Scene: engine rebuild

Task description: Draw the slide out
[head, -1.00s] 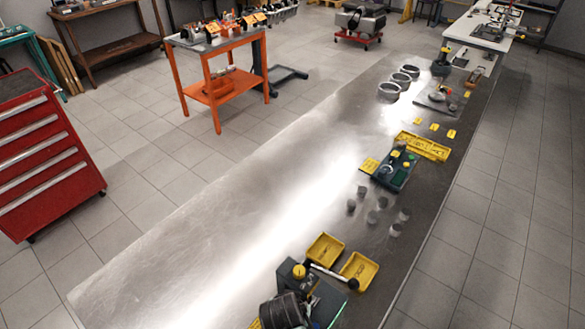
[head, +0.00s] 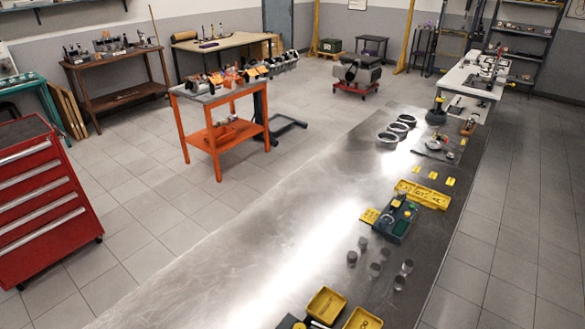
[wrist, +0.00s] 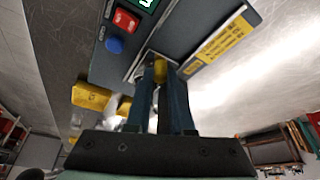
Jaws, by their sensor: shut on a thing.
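In the wrist view a dark grey device panel (wrist: 185,30) carries a red switch (wrist: 125,20), a blue button (wrist: 115,45), part of a green screen (wrist: 147,4) and a yellow label with black text (wrist: 222,45). A small yellow handle (wrist: 161,66) stands at a light-edged opening in this panel. My gripper (wrist: 160,75) is shut on the yellow handle, one dark blue finger on each side. The slide behind the handle is mostly hidden by the fingers, and I cannot tell how far out it is. The head view does not show this grip.
In the wrist view yellow trays (wrist: 90,97) lie left of the fingers. In the head view the steel bench (head: 250,260) has a broad clear middle. Small grey cylinders (head: 375,268), a green-and-dark unit (head: 397,222) and a long yellow tray (head: 425,194) line its right side.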

